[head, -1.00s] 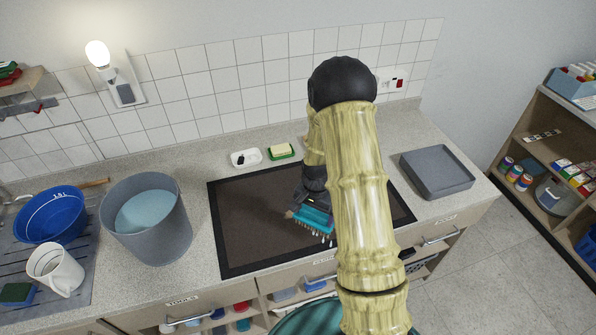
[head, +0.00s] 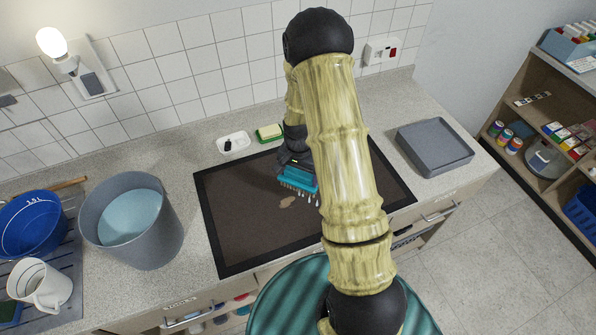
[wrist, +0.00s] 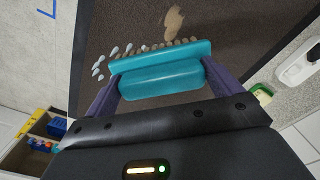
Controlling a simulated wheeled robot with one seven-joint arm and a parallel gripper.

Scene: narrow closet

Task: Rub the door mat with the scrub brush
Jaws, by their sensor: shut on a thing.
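The door mat (head: 240,228) is a dark brown rectangle with a black border, lying flat on the counter. A tan dirty patch (head: 287,202) shows on it, and also in the wrist view (wrist: 174,21). The scrub brush (head: 299,180) is teal with pale bristles. My gripper (head: 294,163) is shut on the brush, over the right half of the mat. In the wrist view the brush (wrist: 160,80) sits between the two fingers, with white drops beside its bristles. I cannot tell if the bristles touch the mat. My arm hides part of the mat's right side.
A grey bucket of water (head: 130,232), a blue bucket (head: 32,224) and a white jug (head: 40,287) stand at the left. A grey tray (head: 435,147) is at the right.

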